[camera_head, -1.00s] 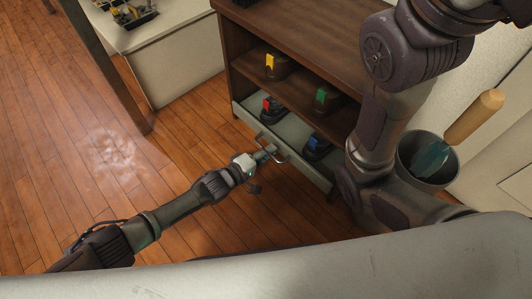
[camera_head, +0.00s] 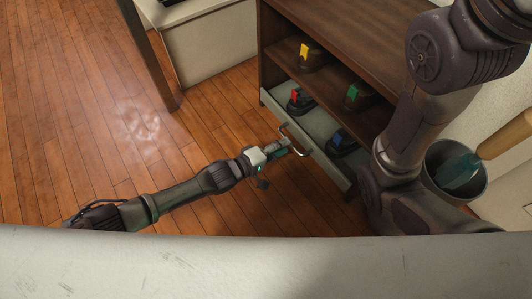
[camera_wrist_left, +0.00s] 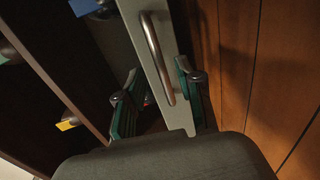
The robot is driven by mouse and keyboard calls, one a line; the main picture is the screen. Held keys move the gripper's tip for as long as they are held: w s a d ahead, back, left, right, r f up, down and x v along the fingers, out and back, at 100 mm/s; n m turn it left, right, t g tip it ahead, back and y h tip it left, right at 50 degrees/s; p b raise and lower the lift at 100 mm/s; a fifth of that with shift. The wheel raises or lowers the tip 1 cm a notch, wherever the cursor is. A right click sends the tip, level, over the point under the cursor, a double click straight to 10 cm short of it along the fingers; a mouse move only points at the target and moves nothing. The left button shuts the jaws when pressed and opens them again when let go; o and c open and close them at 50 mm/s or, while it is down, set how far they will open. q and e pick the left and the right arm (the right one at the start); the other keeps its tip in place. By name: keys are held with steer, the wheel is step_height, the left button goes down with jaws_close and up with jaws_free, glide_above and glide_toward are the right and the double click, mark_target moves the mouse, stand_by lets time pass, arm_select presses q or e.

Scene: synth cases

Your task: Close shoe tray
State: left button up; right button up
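The shoe tray (camera_head: 312,156) is a pale grey tray at the bottom of a brown shelf unit, pulled out towards the floor at its front. A shoe with a red tag (camera_head: 299,101) and one with a blue tag (camera_head: 341,142) sit in it. Its curved metal handle (camera_head: 298,146) also shows in the left wrist view (camera_wrist_left: 155,55). My left gripper (camera_head: 281,147) is at the handle. In the left wrist view its green-padded fingers (camera_wrist_left: 157,97) stand apart, one on either side of the handle's near end. Contact cannot be told. My right gripper is out of view.
The brown shelf unit (camera_head: 350,38) holds shoes with yellow (camera_head: 306,50) and green (camera_head: 354,94) tags above the tray. A grey bucket (camera_head: 470,190) with a wooden-handled tool stands at the right, close to my right arm. The wooden floor (camera_head: 90,110) is clear at left.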

arm_select(q)
steer(key=v, duration=0.7)
steer(key=shift+s+a, duration=0.25)
